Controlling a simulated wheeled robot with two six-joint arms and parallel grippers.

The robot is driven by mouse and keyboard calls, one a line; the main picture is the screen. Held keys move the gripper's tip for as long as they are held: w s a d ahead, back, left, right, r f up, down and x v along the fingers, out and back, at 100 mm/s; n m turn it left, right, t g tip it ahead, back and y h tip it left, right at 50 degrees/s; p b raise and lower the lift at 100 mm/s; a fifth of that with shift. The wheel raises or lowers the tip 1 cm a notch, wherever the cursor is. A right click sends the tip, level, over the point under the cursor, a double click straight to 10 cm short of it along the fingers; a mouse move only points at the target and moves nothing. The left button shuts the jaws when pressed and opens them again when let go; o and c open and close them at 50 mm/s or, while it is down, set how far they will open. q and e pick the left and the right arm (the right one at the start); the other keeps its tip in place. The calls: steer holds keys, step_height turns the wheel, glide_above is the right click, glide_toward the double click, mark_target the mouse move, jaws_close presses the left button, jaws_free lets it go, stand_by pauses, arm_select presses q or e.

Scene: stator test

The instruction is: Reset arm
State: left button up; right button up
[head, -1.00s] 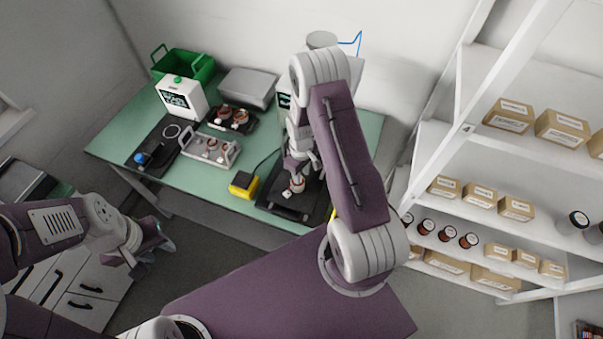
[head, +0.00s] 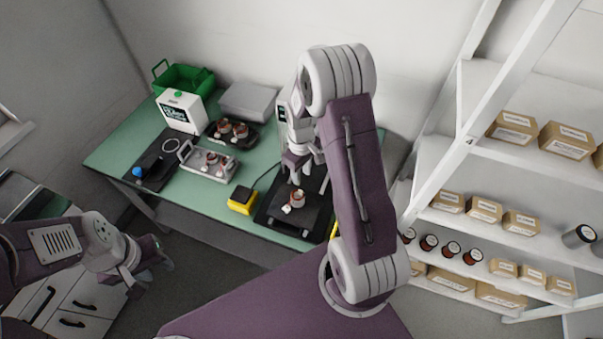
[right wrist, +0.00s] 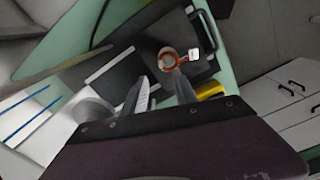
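My right gripper (head: 298,168) is raised above the black test fixture (head: 275,213) on the green bench. Its fingers are apart with nothing between them. In the right wrist view, the gripper (right wrist: 163,88) also shows open. A copper stator (head: 298,197) with a small white tag sits on the fixture, below and apart from the fingertips. It also shows in the right wrist view, as a ring with an orange-red rim (right wrist: 168,58). My left gripper (head: 150,265) hangs at the left, off the bench and near the white drawers; it looks open and empty.
The bench (head: 122,158) holds a yellow box (head: 242,203), a grey tray of stators (head: 208,174), a dark tray (head: 232,146), a white display device (head: 180,112) and a green basket (head: 190,78). White shelving (head: 440,213) with boxes stands close on the right.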

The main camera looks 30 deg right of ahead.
stand_by(0.4)
steer(key=a+r+n+t+b, duration=0.1)
steer(key=a+r+t+b, duration=0.1)
steer(key=a+r+b, duration=0.15)
steer(key=s+a+f+m+b, duration=0.1)
steer(key=s+a+m, duration=0.3)
steer(key=s, duration=0.8)
steer(key=shift+a+m+g+b, duration=0.2)
steer(key=shift+m+g+b, duration=0.2)
steer(key=shift+m+b, duration=0.25)
steer(key=shift+s, duration=0.15)
steer(key=shift+d, duration=0.1)
